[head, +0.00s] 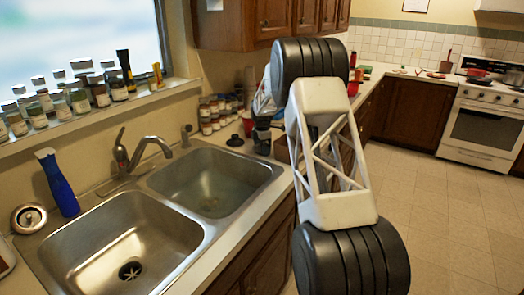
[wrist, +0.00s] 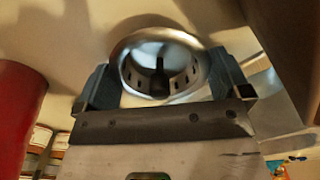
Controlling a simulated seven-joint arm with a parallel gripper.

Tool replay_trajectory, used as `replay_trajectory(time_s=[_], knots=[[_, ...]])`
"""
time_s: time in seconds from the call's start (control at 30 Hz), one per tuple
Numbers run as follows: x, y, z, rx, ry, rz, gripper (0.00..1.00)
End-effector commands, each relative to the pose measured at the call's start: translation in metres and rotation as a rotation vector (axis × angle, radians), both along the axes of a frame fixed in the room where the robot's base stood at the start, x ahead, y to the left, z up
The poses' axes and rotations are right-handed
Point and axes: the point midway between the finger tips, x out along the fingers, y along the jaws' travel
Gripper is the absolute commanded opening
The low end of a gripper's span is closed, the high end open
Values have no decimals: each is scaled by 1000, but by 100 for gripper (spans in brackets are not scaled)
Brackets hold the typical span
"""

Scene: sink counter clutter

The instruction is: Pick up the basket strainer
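The basket strainer (wrist: 124,52) is a round metal cup with a shiny rim, slots in its wall and a dark post in the middle. In the wrist view it sits between the two fingers of my gripper (wrist: 163,82), with a finger against each side of its rim. An arc of shadow falls on the pale surface beyond it. In the head view my gripper (head: 262,142) is over the counter right of the sink; the held strainer cannot be made out there. Another round metal piece (head: 28,217) lies on the counter at far left.
A black stopper-like disc (head: 235,141) lies left of my gripper. Several jars (head: 212,112) stand behind it by the wall. A red cylinder (wrist: 22,110) is close on the left in the wrist view. The double sink (head: 215,182) and blue bottle (head: 58,183) are left.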

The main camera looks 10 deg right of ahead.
Motion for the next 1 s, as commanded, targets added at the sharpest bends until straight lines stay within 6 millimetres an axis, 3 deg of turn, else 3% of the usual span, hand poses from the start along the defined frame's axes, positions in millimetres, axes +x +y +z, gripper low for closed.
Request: replay_trajectory(time_s=[0.03,0.1,0.57,1.0], knots=[[0,0,0,0,0,0,82],[0,0,0,0,0,0,72],[0,0,11,0,-2,0,71],[0,0,71,-1,-2,0,71]])
